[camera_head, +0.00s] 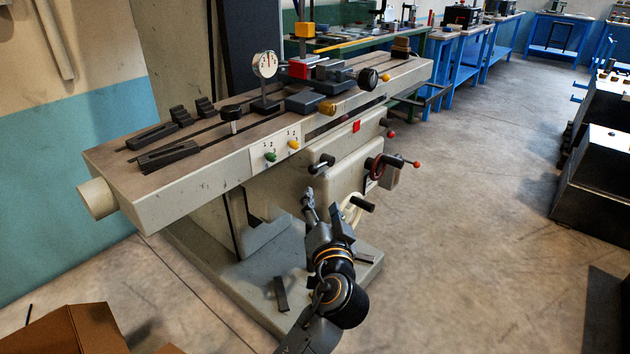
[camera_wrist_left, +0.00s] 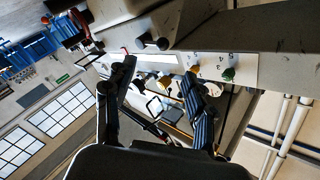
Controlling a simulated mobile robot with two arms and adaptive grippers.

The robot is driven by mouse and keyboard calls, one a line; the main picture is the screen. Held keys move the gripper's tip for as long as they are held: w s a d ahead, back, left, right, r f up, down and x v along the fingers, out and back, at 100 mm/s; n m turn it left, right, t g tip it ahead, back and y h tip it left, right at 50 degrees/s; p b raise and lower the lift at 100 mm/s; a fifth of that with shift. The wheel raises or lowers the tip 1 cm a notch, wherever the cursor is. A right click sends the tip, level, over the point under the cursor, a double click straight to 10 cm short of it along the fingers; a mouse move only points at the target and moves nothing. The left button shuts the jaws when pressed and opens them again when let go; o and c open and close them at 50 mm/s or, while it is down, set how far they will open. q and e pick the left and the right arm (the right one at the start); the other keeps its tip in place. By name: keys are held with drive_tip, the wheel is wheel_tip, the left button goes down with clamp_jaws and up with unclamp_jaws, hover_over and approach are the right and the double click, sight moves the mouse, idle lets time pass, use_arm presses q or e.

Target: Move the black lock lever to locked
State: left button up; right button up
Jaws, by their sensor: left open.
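A short black lever (camera_head: 322,162), which looks like the lock lever, sticks out from the pale front of the milling machine (camera_head: 290,185), below the table. A black-ended lever (camera_wrist_left: 153,42) in the left wrist view seems to be the same one; its locked or unlocked position cannot be read. My left gripper (camera_head: 310,198) is in front of the machine, a little below the lever and apart from it. In the left wrist view its two dark fingers (camera_wrist_left: 158,82) are spread, with nothing held between them. My right gripper is in neither view.
A white handwheel with a black handle (camera_head: 367,204) is right of my gripper. A red-tipped crank (camera_head: 405,162) sticks out further right. Green (camera_head: 270,157) and yellow (camera_head: 294,145) knobs sit on a white panel above left. Open floor (camera_head: 460,240) lies to the right.

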sight(315, 172)
use_arm(q)
drive_tip(key=w, duration=0.4)
drive_tip(key=w+a, duration=0.1)
drive_tip(key=w, duration=0.3)
drive_tip(key=w+a+b, duration=0.1)
drive_tip(key=w, duration=0.3)
drive_tip(key=shift+a, duration=0.15)
drive_tip(key=shift+w+a, duration=0.1)
drive_tip(key=shift+w, duration=0.6)
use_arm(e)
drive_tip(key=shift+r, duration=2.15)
use_arm(q)
drive_tip(key=shift+c, duration=0.4)
